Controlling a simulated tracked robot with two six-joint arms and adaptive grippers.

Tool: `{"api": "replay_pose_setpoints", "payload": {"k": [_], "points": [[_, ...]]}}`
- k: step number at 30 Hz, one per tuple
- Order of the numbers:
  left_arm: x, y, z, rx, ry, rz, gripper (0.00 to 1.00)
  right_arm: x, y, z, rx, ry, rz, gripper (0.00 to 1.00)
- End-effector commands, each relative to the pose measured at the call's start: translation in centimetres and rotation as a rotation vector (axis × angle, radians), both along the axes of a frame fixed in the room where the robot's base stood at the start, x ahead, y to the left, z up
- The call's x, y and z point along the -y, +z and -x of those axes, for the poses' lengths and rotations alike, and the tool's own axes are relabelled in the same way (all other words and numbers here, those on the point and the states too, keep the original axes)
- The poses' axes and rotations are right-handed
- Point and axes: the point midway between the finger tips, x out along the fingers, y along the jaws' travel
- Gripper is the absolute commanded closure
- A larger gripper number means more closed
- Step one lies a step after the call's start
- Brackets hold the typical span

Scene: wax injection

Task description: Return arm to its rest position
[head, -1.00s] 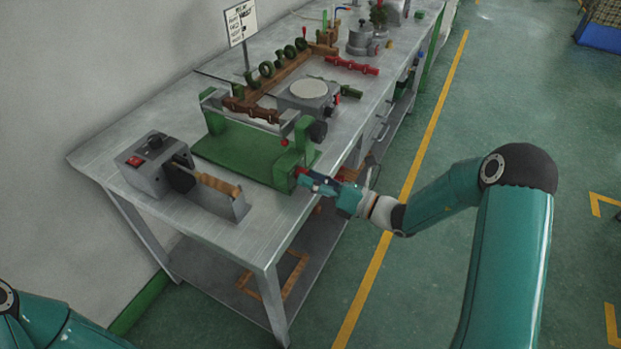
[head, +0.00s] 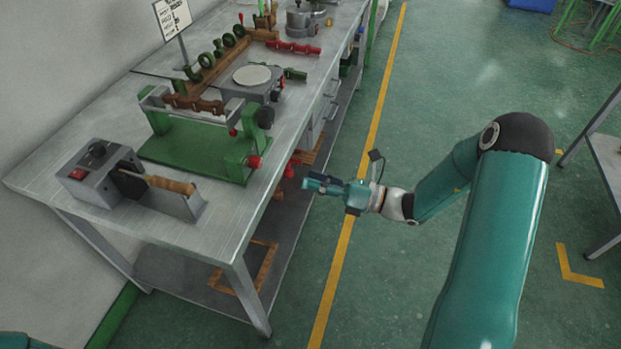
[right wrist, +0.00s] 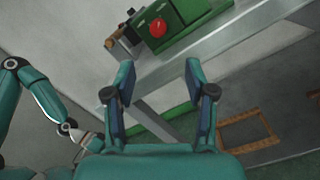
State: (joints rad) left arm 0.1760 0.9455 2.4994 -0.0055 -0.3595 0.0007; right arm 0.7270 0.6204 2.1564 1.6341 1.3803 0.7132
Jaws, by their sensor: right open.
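My right arm (head: 495,240) reaches in from the right of the head view. Its gripper (head: 312,184) is out over the floor, beside the table's right edge and apart from it. In the right wrist view the two fingers (right wrist: 158,85) stand apart with nothing between them, so it is open and empty. The green fixture (head: 200,145) with a red knob stands on the metal table (head: 110,220). It also shows beyond the fingers in the right wrist view (right wrist: 185,28). My left gripper does not show in the head view.
A grey box with a red switch (head: 95,175) and a wooden-handled tool (head: 170,184) sit at the table's near end. A round-plate device (head: 250,77) stands farther back. Another table (head: 605,160) is at the right edge. The floor around my right arm is clear.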

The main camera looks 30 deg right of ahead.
Motion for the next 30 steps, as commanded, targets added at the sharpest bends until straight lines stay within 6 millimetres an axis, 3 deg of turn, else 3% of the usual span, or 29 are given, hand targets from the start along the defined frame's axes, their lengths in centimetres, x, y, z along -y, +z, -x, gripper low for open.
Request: {"api": "replay_pose_setpoints", "payload": {"k": [11, 16, 20, 24, 27, 30], "points": [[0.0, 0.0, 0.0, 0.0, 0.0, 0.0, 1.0, -0.6, -0.4, 0.1, -0.008, 0.019, 0.013, 0.45], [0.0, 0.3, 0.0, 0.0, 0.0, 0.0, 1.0, -4.6, -3.3, 2.1, -0.061, 0.164, 0.129, 0.45], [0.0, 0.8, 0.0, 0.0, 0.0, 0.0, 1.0, -9.8, -7.8, 6.5, -0.098, 0.413, 0.335, 0.45], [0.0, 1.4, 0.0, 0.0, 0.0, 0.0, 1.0, -13.9, -13.9, 14.2, -0.03, 0.808, 0.673, 0.45], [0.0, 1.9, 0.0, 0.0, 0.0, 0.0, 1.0, -14.2, -17.9, 19.1, 0.142, 1.111, 0.949, 0.45], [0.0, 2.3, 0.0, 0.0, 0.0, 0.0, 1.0, -13.2, -20.9, 21.5, 0.408, 1.366, 1.204, 0.45]]}}
